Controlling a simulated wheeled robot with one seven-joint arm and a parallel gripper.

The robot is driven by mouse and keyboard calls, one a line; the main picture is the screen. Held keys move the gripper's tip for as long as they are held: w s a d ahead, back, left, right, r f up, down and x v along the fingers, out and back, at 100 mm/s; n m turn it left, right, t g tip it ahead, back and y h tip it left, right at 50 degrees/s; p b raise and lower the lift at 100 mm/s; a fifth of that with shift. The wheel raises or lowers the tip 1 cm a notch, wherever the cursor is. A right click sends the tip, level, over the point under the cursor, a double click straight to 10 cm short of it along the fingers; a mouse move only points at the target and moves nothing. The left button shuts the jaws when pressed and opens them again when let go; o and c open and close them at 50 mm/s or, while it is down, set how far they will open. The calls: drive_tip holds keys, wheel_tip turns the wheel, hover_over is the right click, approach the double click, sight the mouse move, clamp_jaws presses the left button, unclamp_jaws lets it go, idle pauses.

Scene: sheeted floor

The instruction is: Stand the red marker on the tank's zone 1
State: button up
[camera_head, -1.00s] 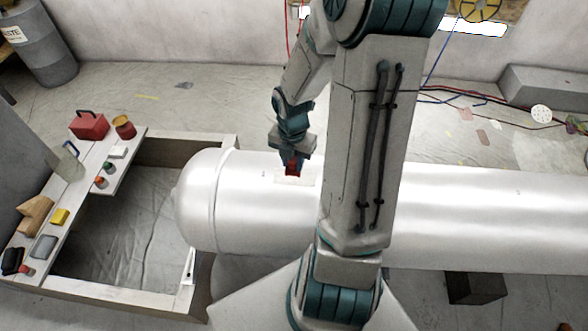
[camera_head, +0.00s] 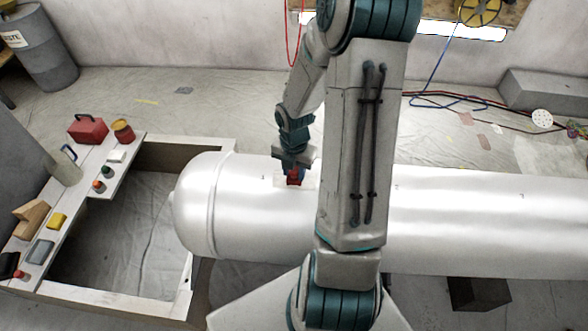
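The white tank (camera_head: 450,215) lies on its side across the middle of the view, its rounded end to the left. A pale rectangular patch (camera_head: 280,181) is on its upper side, left of my arm; I cannot read a zone number. The red marker (camera_head: 294,178) is upright at this patch, small in view. My gripper (camera_head: 293,172) points down from above with its fingers around the marker's upper part, and looks shut on it. I cannot tell whether the marker's base touches the tank. My forearm hides part of the tank right of the patch.
A wooden frame with a white shelf (camera_head: 75,208) stands left of the tank, holding a red box (camera_head: 88,129), a red jar (camera_head: 123,131), a yellow block (camera_head: 57,221) and several small items. A grey barrel (camera_head: 37,50) stands behind. Cables (camera_head: 450,97) lie on the floor at the back right.

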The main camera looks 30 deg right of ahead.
drive_tip(key=shift+o, duration=1.2)
wheel_tip(320, 180, up, 12)
drive_tip(key=r+p, duration=0.1)
drive_tip(key=p, duration=0.3)
drive_tip(key=s+a+r+m+t, duration=0.1)
drive_tip(key=s+a+r+m, duration=0.5)
drive_tip(key=m, duration=0.6)
drive_tip(key=s+a+r+m+t, duration=0.1)
drive_tip(key=s+a+r+m, duration=0.5)
drive_tip(key=m, duration=0.7)
drive_tip(key=shift+a+r+m, duration=0.15)
drive_tip(key=shift+r+m, duration=0.15)
drive_tip(key=shift+r, duration=0.05)
drive_tip(key=shift+s, duration=0.1)
wheel_tip(320, 180, up, 6)
drive_tip(key=p, duration=0.5)
drive_tip(key=shift+r+t+p, duration=0.25)
drive_tip(key=shift+t+p, duration=0.15)
